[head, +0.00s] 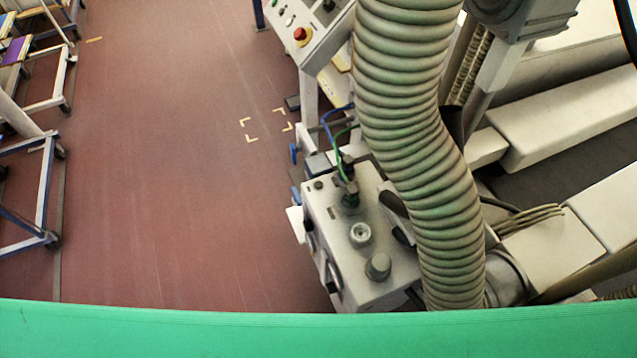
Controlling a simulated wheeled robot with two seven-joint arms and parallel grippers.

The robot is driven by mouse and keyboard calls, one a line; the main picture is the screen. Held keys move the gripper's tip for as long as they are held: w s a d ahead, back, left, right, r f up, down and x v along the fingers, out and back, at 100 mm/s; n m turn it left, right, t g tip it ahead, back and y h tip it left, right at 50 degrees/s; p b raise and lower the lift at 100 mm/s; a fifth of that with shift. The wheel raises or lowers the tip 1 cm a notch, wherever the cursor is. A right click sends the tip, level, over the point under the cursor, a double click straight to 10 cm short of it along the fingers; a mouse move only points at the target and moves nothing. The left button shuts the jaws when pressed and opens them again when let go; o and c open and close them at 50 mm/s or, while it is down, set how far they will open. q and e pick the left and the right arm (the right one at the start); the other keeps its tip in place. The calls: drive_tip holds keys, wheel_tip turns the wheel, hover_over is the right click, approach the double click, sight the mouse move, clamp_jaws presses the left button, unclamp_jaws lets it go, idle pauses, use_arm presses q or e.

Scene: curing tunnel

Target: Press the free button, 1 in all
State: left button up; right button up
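No button can be singled out as the free button from this view. A sloped control panel (318,30) at the top centre carries a red mushroom button (300,34) and several small buttons. A grey metal box (340,212) right of centre has round metal fittings on top, one silver (360,234) and one grey (378,264). I cannot tell whether either is a button. Neither of my grippers is in view.
A green surface (300,335) spans the bottom edge. A thick ribbed hose (415,120) hangs in front of pale machinery (555,115) at the right. Blue and white wheeled frames (42,190) stand at the left. The red-brown floor (170,170) between is open.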

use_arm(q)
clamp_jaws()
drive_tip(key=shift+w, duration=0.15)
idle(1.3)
